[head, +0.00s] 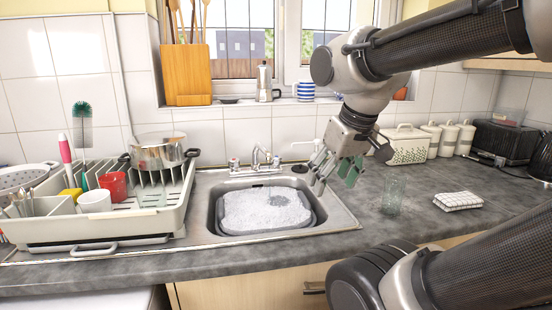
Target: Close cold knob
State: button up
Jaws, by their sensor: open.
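The tap (257,157) stands at the back edge of the sink, with a left knob (234,165) and a right knob (276,161). Both are small and pale, and I cannot tell from their markings which one is cold. My gripper (333,178) is open, above the counter at the sink's right edge. It is to the right of the tap and apart from both knobs. Whether water runs from the spout is too small to tell.
The sink (214,222) holds a grey tub of foamy water (262,212). A dish rack (105,244) with dishes fills the left counter. A clear glass (394,195) and a folded cloth (458,200) are on the right. A moka pot (264,82) stands on the windowsill.

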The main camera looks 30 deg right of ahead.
aim_at(277, 160)
jog(key=k+l, duration=0.1)
jog(key=l, duration=1.5)
jog(key=k+u, duration=0.05)
